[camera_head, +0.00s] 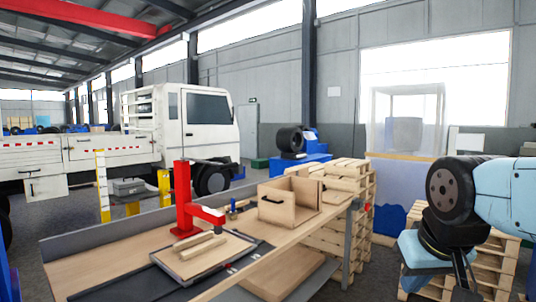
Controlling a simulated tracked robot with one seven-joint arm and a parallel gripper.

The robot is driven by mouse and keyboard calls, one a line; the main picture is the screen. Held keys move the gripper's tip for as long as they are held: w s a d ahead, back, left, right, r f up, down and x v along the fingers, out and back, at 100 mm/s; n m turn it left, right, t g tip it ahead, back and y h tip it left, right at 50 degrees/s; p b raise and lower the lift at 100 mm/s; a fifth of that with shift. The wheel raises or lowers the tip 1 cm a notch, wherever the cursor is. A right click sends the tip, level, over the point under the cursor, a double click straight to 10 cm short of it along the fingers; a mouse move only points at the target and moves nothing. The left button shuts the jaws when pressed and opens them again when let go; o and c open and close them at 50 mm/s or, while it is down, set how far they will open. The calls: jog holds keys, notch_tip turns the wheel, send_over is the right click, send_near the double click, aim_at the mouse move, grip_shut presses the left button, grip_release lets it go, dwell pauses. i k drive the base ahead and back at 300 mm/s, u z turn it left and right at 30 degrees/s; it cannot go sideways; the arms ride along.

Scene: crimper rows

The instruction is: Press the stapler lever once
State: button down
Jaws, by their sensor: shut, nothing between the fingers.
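A red upright device, which looks like the stapler (183,198), stands on the wooden workbench (115,262) left of centre. Its red arm (207,214) reaches right and forward over a framed wooden board (205,257) with wooden strips on it. I cannot clearly tell which part is the lever. My gripper (463,278) is at the lower right, pointing down, shut and empty. It is well to the right of the stapler, apart from it and from the bench.
An open wooden box (285,207) sits on the bench right of the stapler. Stacked pallets (345,240) stand behind the bench's right end. A low grey wall (80,247) runs along the bench's back edge. A white truck (180,130) is behind.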

aim_at(220, 166)
jog(key=z, duration=0.15)
jog(key=i, duration=1)
jog(key=u, duration=0.65)
jog(key=i, duration=0.6)
jog(key=u, duration=0.5)
jog(key=k, duration=0.95)
jog(key=u, duration=0.2)
jog(key=i, duration=0.9)
jog(key=z, duration=0.1)
